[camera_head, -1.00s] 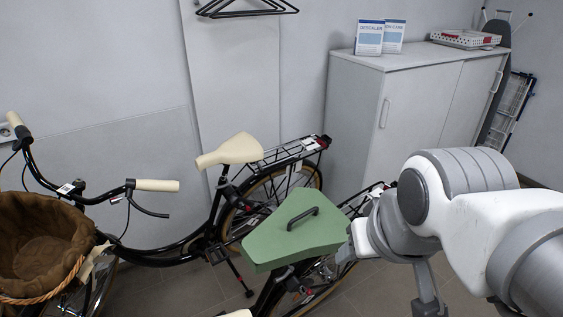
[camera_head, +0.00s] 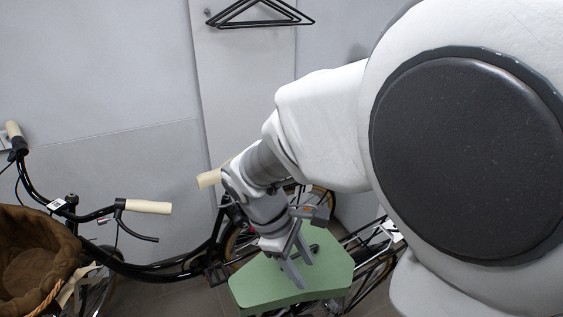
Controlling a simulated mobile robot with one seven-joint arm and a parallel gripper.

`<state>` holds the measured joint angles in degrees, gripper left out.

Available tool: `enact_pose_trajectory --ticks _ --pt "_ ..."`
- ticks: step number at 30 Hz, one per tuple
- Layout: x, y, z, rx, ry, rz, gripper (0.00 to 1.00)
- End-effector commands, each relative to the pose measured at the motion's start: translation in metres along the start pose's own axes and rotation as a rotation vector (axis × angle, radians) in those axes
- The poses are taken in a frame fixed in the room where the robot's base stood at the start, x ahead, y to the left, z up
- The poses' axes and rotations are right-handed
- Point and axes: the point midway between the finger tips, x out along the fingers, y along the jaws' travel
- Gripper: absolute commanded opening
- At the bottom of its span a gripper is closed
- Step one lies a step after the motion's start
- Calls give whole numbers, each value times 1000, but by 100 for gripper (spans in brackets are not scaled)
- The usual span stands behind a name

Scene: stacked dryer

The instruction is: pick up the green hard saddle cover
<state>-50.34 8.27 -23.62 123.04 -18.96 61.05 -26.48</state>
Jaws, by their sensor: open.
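The green hard saddle cover (camera_head: 270,288) sits over the saddle of the nearer bicycle, at the bottom middle of the camera_head view. My gripper (camera_head: 299,275) is over the middle of the cover, pointing down, with its fingers apart. My arm reaches in from the right and hides much of the right side of the view.
A second black bicycle stands behind, its cream saddle (camera_head: 209,179) mostly hidden by my arm. Its cream handlebar grip (camera_head: 148,206) and a brown basket (camera_head: 38,255) are at the left. Black hangers (camera_head: 262,14) hang on the wall above. The cabinet is hidden behind my arm.

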Motion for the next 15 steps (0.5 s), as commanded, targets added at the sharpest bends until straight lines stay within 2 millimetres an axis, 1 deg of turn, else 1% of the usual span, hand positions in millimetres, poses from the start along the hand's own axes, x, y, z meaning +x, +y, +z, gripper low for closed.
enact_pose_trajectory --ticks 1,7,11,15 --pt "4 -2 -12 -70 -50 27 50" --pt "13 -5 -47 -315 -232 147 50" --pt "13 -8 -72 -466 -356 244 50" --pt "8 -14 -98 -610 -488 358 50"
